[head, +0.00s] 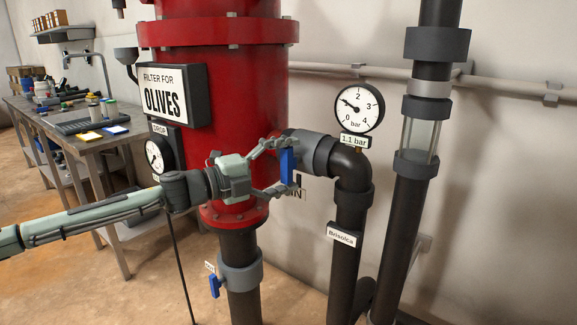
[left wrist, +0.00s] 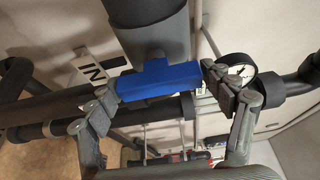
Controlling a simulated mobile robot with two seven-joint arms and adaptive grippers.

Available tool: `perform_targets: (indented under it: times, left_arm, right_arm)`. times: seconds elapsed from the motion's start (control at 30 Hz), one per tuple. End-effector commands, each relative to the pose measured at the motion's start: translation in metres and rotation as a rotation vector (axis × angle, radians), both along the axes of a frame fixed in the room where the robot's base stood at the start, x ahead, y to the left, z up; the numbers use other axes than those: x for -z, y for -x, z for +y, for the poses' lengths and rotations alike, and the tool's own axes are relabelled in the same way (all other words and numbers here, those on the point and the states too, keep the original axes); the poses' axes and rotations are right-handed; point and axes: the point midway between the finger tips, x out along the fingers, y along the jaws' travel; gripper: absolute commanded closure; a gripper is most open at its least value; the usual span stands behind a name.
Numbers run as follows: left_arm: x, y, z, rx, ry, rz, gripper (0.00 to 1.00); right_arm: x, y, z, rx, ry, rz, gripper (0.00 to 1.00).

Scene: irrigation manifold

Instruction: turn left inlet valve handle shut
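The blue inlet valve handle (head: 288,166) sits on the grey valve body (head: 318,152) where the elbow pipe joins the red filter tank, and stands upright in the head view. My left gripper (head: 283,167) reaches it from the left with fingers spread, one near its upper end and one near its lower end. In the left wrist view the handle (left wrist: 158,82) is a blue T lying between the fingertips of the left gripper (left wrist: 156,84). The fingertips are very close to its ends; I cannot tell whether they touch. My right gripper is not in view.
An IN sign (left wrist: 95,69) is beside the handle. The red tank (head: 225,90) stands behind my left arm. A gauge (head: 360,107) reads about 1.1 bar. Another blue handle (head: 214,286) is on the lower pipe. A cluttered workbench (head: 95,140) stands at left.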

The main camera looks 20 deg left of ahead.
Motion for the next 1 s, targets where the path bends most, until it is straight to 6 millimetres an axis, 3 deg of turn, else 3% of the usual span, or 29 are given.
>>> perform_targets:
  times: [0.47, 1.0]
  left_arm:
    - [0.001, 0.004, 0.004, 0.000, 0.003, 0.004, 0.07]
    - [0.002, 0.066, 0.060, -0.001, 0.001, 0.008, 0.07]
  right_arm:
    - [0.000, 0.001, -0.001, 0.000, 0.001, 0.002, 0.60]
    - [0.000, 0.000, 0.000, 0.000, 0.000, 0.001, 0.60]
